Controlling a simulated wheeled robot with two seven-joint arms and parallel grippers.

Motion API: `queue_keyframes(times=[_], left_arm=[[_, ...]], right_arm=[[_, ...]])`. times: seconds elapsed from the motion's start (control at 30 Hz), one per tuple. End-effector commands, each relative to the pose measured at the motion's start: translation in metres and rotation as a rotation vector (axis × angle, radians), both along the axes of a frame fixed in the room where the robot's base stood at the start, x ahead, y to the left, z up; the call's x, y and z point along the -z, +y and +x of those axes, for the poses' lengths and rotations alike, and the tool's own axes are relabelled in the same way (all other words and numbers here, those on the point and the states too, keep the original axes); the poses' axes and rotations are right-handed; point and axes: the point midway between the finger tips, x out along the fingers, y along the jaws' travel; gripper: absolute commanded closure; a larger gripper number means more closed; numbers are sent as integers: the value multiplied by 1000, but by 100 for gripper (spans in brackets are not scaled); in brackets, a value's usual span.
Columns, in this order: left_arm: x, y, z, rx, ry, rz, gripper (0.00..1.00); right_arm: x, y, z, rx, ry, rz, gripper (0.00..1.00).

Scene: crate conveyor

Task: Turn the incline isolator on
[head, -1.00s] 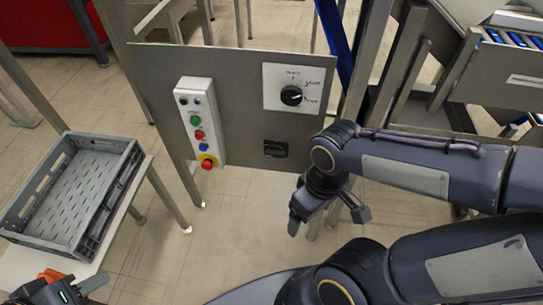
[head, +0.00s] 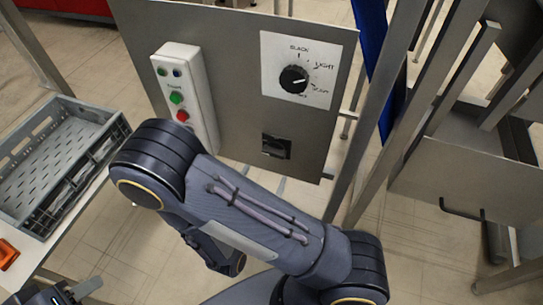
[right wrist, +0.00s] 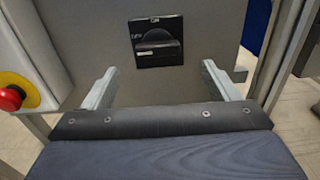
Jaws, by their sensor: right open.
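The isolator is a small black rotary switch (head: 276,147) low on a grey metal panel (head: 235,60). In the right wrist view the switch (right wrist: 158,42) is near the top centre, its handle lying about horizontal; its small lettering is hard to read. My right gripper (right wrist: 160,70) is open and empty, its two fingers apart, pointing at the panel below and either side of the switch, with no visible contact. In the head view my right arm hides most of that gripper. My left gripper (head: 76,291) is at the bottom left, partly cut off, its opening unclear.
A dial with lettering (head: 294,78) is above the isolator. A button box (head: 187,92) is to its left; its red emergency button (right wrist: 11,97) shows in the right wrist view. A grey crate (head: 108,140) stands on a left table. Metal posts stand right of the panel.

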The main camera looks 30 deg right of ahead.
Motion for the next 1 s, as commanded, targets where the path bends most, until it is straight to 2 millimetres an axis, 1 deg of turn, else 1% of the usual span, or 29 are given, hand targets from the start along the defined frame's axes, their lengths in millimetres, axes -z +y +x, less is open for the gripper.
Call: queue_keyframes(times=[0.07,0.17,0.4,0.53,0.7,0.9,0.93,1.0], left_arm=[[1,0,0,0,0,0,61],[0,0,0,0,0,0,61],[1,0,0,0,0,0,61],[1,0,0,0,0,0,61],[1,0,0,0,0,0,61],[1,0,0,0,0,0,61],[1,0,0,0,0,0,61],[1,0,0,0,0,0,61]], right_arm=[[2,-1,4,-15,0,-11,18],[1,-9,11,-13,0,-11,18],[1,-40,35,-9,1,-10,18],[1,-51,46,-11,1,-8,18],[1,-57,51,-12,2,-8,18],[1,-57,51,-13,2,-8,18],[1,-57,51,-13,2,-8,19],[1,-57,51,-13,2,-8,29]])
